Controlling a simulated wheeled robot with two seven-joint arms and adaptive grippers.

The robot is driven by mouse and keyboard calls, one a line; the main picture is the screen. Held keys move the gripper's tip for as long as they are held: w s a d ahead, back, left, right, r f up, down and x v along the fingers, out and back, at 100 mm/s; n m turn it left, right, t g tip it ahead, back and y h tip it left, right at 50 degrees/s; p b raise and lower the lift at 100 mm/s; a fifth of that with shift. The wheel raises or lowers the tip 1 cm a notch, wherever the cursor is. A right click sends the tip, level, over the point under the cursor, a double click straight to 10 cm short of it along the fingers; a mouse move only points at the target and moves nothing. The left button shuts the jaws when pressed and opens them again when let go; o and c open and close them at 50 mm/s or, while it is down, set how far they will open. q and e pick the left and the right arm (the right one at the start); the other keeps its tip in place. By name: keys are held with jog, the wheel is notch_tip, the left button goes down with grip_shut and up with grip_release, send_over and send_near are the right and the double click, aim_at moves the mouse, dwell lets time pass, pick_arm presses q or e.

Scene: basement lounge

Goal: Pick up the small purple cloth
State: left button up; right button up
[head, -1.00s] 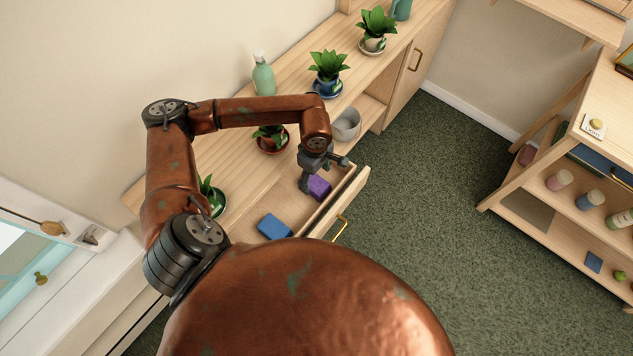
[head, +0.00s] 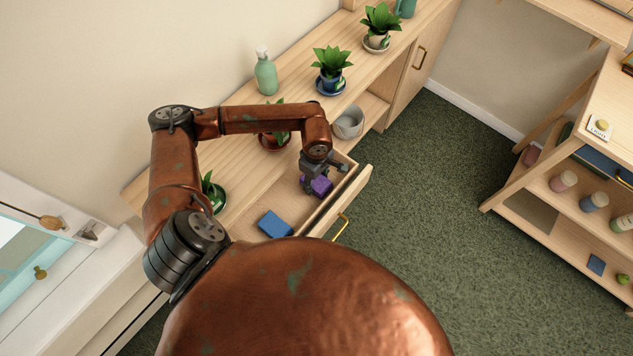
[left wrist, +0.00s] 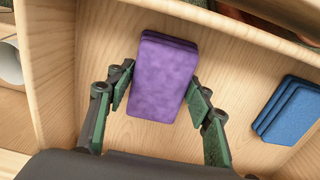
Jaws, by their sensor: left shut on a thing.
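The small purple cloth (left wrist: 163,78) is a folded block in the open drawer, seen between the fingers in the left wrist view. In the head view the purple cloth (head: 321,186) shows partly under my left gripper (head: 317,180). My left gripper (left wrist: 158,115) is shut on the cloth, low inside the drawer (head: 325,214). I cannot tell whether the cloth is clear of the drawer floor. My right gripper is not in view.
A folded blue cloth (head: 275,225) lies in the same drawer. Potted plants (head: 331,70) and a green bottle (head: 265,74) stand on the cabinet top above. A grey pot (head: 348,122) sits in an open shelf beside the drawer.

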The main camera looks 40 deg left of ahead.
pick_arm(q)
jog(key=c, duration=0.5)
jog(key=shift+r, duration=0.4)
notch_tip(320, 180, up, 2)
jog(key=shift+w+r+p, duration=0.1)
jog(key=shift+r+p, duration=0.05)
jog(key=shift+p, duration=0.2)
jog(key=s+d+r, duration=0.2)
jog(key=s+r, duration=0.1)
jog(key=s, duration=0.1)
jog(key=s+d+r+p, duration=0.1)
jog(key=s+d+r, duration=0.1)
jog(key=s+r, duration=0.1)
jog(key=s+d+r+p, duration=0.1)
jog(key=s+d+r, duration=0.1)
jog(key=s+r, duration=0.2)
jog(key=shift+s, duration=0.9)
